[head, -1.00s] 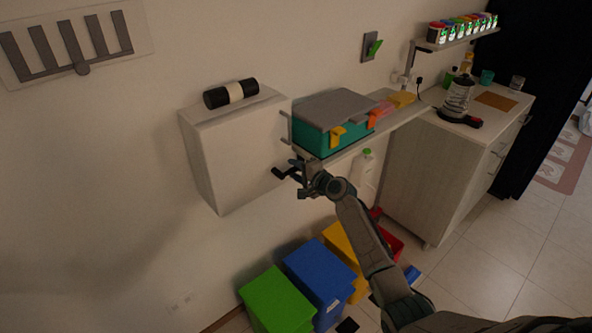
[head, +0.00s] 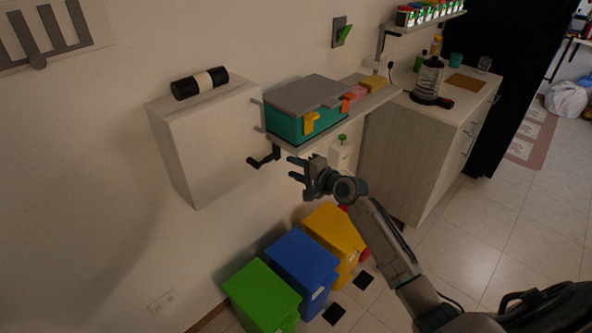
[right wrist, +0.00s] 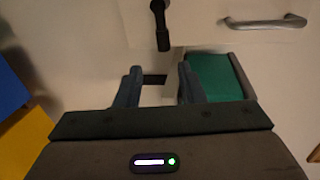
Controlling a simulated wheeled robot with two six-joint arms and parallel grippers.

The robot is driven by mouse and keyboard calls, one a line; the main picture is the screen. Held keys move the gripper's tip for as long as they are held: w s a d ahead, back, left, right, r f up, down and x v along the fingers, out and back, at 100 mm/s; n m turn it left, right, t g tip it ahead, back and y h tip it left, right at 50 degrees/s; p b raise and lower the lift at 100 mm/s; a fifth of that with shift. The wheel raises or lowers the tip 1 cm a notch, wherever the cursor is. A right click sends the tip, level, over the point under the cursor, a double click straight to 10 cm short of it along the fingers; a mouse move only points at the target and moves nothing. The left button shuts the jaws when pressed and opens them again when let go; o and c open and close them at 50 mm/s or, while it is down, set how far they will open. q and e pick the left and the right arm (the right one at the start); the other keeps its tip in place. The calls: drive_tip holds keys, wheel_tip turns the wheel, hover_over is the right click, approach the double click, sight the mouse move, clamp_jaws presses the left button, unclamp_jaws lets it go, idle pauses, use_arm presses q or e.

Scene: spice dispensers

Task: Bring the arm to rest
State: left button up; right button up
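My right gripper (head: 297,170) is in front of the wall, below the shelf and just right of a black crank handle (head: 264,157) on the side of a white wall cabinet (head: 203,140). In the right wrist view its two fingers (right wrist: 158,86) stand apart with nothing between them. The black handle (right wrist: 161,28) lies beyond the fingertips there, apart from them. My left gripper is not in view.
A teal box with a grey lid (head: 290,122) sits on the wall shelf (head: 372,104). Green (head: 262,296), blue (head: 302,262) and yellow (head: 335,232) bins stand on the floor below. A counter (head: 410,150) stands at right. Floor (head: 510,240) is clear further right.

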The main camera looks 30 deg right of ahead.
idle(0.5)
drive_tip(key=s+d+f+n+g+h, duration=0.1)
drive_tip(key=s+d+f+g+h, duration=0.15)
drive_tip(key=f, duration=0.85)
drive_tip(key=s+d+f+n+g+h, duration=0.1)
drive_tip(key=s+f, duration=0.2)
drive_tip(key=f, duration=0.7)
drive_tip(key=s+f+n+g+h, duration=0.1)
drive_tip(key=s+f+n+g, duration=0.1)
drive_tip(key=s+f, duration=0.75)
drive_tip(key=s+f+n+g+h, duration=0.15)
drive_tip(key=s+f, duration=0.45)
drive_tip(key=f, duration=0.6)
drive_tip(key=s+a+f+n+g, duration=0.1)
drive_tip(key=s+f, duration=0.5)
drive_tip(key=s, duration=0.7)
drive_tip(key=s+a+f+n+g+b, duration=0.1)
drive_tip(key=s+f+n+g, duration=0.2)
drive_tip(key=s, duration=1.1)
drive_tip(key=s+a+f+n+g, duration=0.2)
drive_tip(key=s+f+n, duration=0.3)
drive_tip(key=s+f, duration=0.6)
drive_tip(key=s, duration=0.3)
drive_tip(key=shift+s+g+b, duration=0.15)
drive_tip(key=shift+g+b, duration=0.15)
drive_tip(key=shift+f, duration=0.1)
